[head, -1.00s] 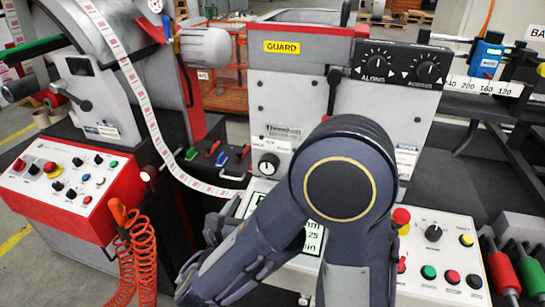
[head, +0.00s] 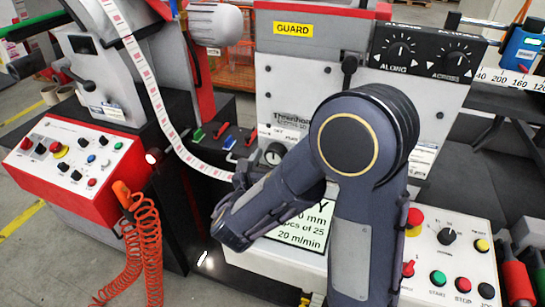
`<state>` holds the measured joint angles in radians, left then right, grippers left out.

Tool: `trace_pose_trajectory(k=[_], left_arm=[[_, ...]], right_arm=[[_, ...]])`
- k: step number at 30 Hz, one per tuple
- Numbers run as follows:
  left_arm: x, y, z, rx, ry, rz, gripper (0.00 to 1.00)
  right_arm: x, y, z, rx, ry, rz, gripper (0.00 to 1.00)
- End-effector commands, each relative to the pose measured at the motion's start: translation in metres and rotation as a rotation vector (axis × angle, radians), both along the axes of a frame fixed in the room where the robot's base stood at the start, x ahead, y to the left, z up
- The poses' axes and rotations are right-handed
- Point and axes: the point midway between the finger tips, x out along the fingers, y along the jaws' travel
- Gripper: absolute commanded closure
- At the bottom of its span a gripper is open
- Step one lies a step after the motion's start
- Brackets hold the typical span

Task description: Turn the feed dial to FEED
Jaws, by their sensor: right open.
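A dial with a black knob on a pale round face (head: 273,154) is on the machine's grey front plate, low and left under the maker's name. Its small lettering is too blurred for me to read, so I cannot tell its setting or be sure it is the feed dial. My right arm crosses the middle of the picture, its forearm reaching down to the left. My right gripper (head: 243,184) shows only in part, just below and left of this dial. It is open, and its fingertips are mostly hidden by my wrist. I cannot see contact. My left gripper is not in view.
The ALONG dial (head: 399,50) and ACROSS dial (head: 455,60) sit on a black box above. A lit display (head: 300,226) is partly behind my arm. A white button panel (head: 455,262) stands right, a red-edged panel (head: 72,165) left. A label strip (head: 150,85) hangs left of the dial.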

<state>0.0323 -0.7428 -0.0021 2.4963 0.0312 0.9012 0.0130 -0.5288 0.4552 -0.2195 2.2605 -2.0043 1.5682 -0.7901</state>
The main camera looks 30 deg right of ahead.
Motion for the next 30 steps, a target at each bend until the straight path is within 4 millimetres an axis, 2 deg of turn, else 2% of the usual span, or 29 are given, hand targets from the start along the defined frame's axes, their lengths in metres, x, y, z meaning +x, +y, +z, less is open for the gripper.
trace_pose_trajectory(k=[6, 17, 23, 30], left_arm=[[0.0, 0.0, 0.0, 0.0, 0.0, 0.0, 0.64], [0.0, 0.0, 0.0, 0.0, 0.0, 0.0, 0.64], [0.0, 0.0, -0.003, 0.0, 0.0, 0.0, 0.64], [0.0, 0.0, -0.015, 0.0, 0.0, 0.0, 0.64]], right_arm=[[0.0, 0.0, 0.0, 0.0, 0.0, 0.0, 0.32], [0.0, 0.0, 0.0, 0.0, 0.0, 0.0, 0.76], [0.0, 0.0, -0.001, 0.01, -0.012, 0.0, 0.76], [0.0, -0.001, -0.003, 0.077, -0.091, -0.001, 0.76]])
